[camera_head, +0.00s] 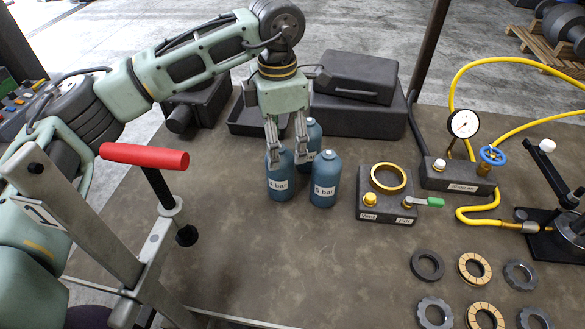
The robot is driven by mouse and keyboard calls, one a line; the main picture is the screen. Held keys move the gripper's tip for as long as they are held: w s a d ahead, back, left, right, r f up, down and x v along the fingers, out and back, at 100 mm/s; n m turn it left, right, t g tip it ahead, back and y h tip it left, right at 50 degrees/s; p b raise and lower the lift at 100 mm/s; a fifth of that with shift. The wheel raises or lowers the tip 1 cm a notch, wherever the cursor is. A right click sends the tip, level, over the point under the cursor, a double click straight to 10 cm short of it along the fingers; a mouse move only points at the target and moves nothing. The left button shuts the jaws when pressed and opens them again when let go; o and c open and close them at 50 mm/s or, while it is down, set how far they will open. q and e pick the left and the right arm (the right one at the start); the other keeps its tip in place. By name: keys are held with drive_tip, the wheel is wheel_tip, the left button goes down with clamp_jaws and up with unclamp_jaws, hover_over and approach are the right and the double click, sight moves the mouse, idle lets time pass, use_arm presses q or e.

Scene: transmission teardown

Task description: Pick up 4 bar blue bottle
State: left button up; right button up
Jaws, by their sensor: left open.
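The blue bottle labelled "4 bar" (280,185) stands upright on the table, the leftmost of three blue bottles. A bottle that seems to read "5 bar" (325,185) stands to its right. A third bottle (315,130) stands behind them, partly hidden by my gripper. My left gripper (287,153) points down over the top of the "4 bar" bottle. Its fingers are apart, one on the left and one on the right of the bottle's top, which they partly hide. I cannot tell whether they touch it. My right gripper is not in view.
Dark cases (360,78) stand at the table's back. Right of the bottles are a block with a brass ring (388,178) and a gauge (463,124) with yellow hoses. Several rings (475,268) lie front right. A red-handled lever (145,156) rises at left. The table's front middle is clear.

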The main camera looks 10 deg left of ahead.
sight(280, 172)
use_arm(q)
drive_tip(key=shift+s+a+f+p, duration=0.1)
drive_tip(key=shift+f+p, duration=0.3)
drive_tip(key=shift+f, duration=0.25)
drive_tip(key=shift+s+a+f+p, duration=0.1)
drive_tip(key=shift+f+p, duration=0.3)
drive_tip(key=shift+f, duration=0.2)
drive_tip(key=f+p, duration=0.1)
drive_tip(key=f, duration=0.1)
drive_tip(key=f+p, duration=0.1)
drive_tip(key=f, duration=0.1)
drive_tip(key=shift+w+f, duration=0.2)
drive_tip(key=shift+f, duration=0.05)
drive_tip(key=c, duration=1.5)
clamp_jaws()
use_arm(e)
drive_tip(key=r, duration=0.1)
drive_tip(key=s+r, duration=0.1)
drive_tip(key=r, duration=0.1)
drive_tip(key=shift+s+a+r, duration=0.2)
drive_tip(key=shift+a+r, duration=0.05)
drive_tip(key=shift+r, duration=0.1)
use_arm(q)
drive_tip(key=shift+w+d+r, duration=0.1)
drive_tip(key=shift+r, duration=0.05)
